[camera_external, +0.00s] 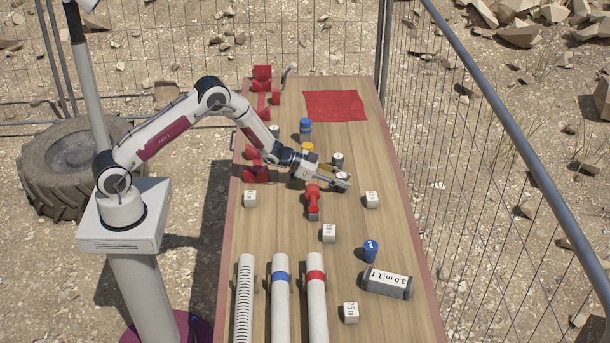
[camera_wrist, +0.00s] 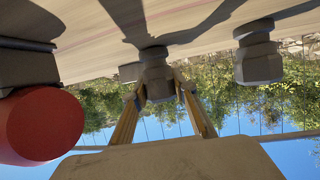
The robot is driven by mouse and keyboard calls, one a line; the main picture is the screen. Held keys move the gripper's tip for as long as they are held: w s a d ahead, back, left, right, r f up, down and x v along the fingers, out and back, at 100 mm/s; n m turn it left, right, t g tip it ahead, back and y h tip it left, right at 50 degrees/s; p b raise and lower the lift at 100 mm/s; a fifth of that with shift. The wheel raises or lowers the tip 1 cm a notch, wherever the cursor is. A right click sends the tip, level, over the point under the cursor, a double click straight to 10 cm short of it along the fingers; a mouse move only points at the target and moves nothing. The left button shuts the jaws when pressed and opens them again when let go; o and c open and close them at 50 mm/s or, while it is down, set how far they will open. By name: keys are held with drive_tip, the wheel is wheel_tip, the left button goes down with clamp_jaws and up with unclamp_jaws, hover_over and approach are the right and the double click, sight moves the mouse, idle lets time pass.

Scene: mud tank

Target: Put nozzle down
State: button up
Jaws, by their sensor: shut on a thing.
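My gripper (camera_external: 341,180) is low over the middle of the wooden table, reaching to the right. In the wrist view, which appears upside down, its two yellowish fingers (camera_wrist: 158,88) are closed around a dark grey nozzle (camera_wrist: 157,62) with a hexagonal body and a round end. The nozzle's round end is towards the tabletop, close to its shadow. I cannot tell whether it touches the table. In the external view the nozzle is small and partly covered by the fingers.
A similar grey fitting (camera_wrist: 258,58) stands beside the gripper. A red-and-grey part (camera_external: 313,200) lies close in front, its red end (camera_wrist: 40,125) large in the wrist view. White cubes (camera_external: 372,200) and pipes (camera_external: 281,300) lie nearer. A red mat (camera_external: 335,105) lies at the back.

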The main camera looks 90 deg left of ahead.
drive_tip(key=shift+f, duration=0.1)
drive_tip(key=o, duration=1.1)
drive_tip(key=shift+v, duration=3.85)
